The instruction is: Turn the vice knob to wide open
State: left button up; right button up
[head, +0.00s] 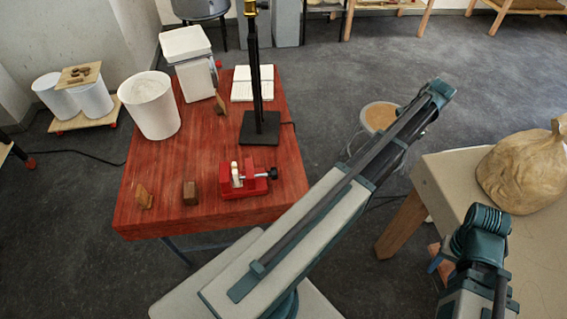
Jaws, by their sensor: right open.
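A red vice (243,180) sits near the front right of the red table. Its pale jaws (237,174) face left, and a gap shows between them. The vice knob (272,173) is small and dark and sticks out on the right end of the screw. No gripper touches the knob or the vice. My right gripper (482,222) is at the lower right, well away from the vice, and is open and empty; its fingers are hard to make out. My left gripper is not in view.
The red table (160,205) also holds a black lamp stand (260,128), a white bucket (150,108), wooden blocks (190,192), a white container (194,75) and a white pad (252,84). My arm crosses right of the vice. A beige table with a brown bag (523,172) stands at right.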

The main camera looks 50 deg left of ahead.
aim_at(272, 174)
jog(key=k+j+z, duration=0.1)
jog(key=k+j, duration=0.2)
jog(key=j, duration=0.25)
jog(key=k+j+z, duration=0.1)
jog(key=k+j, duration=0.25)
jog(key=j, duration=0.15)
jog(key=k+j+z, duration=0.1)
jog(key=k+j, duration=0.25)
jog(key=j, duration=0.15)
